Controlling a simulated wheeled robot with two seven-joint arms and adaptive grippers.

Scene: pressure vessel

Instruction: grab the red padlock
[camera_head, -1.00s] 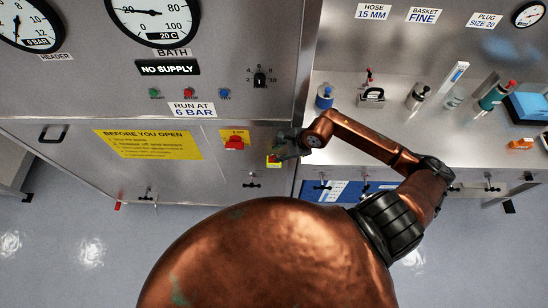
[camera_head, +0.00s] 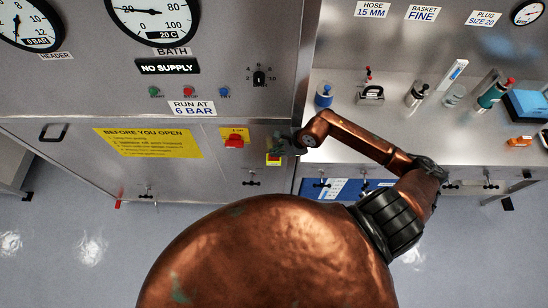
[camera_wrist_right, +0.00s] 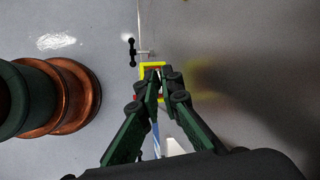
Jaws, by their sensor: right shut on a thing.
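The red padlock (camera_head: 273,155) is a small red patch at a yellow plate (camera_head: 273,161) on the steel cabinet front, right of the red switch. My right gripper (camera_head: 281,148) is at this spot, its dark green fingers partly covering it. In the right wrist view the fingers (camera_wrist_right: 160,84) come together in front of the yellow frame (camera_wrist_right: 152,66). They are shut on the padlock, which they hide almost wholly; only a trace of red shows. My left gripper is in neither view.
A red rotary switch (camera_head: 235,141) on a yellow plate is just left of the gripper. A black T-handle (camera_head: 251,183) sticks out below. The bench (camera_head: 420,145) at right carries several bottles and tools. A yellow warning sign (camera_head: 148,144) is on the cabinet.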

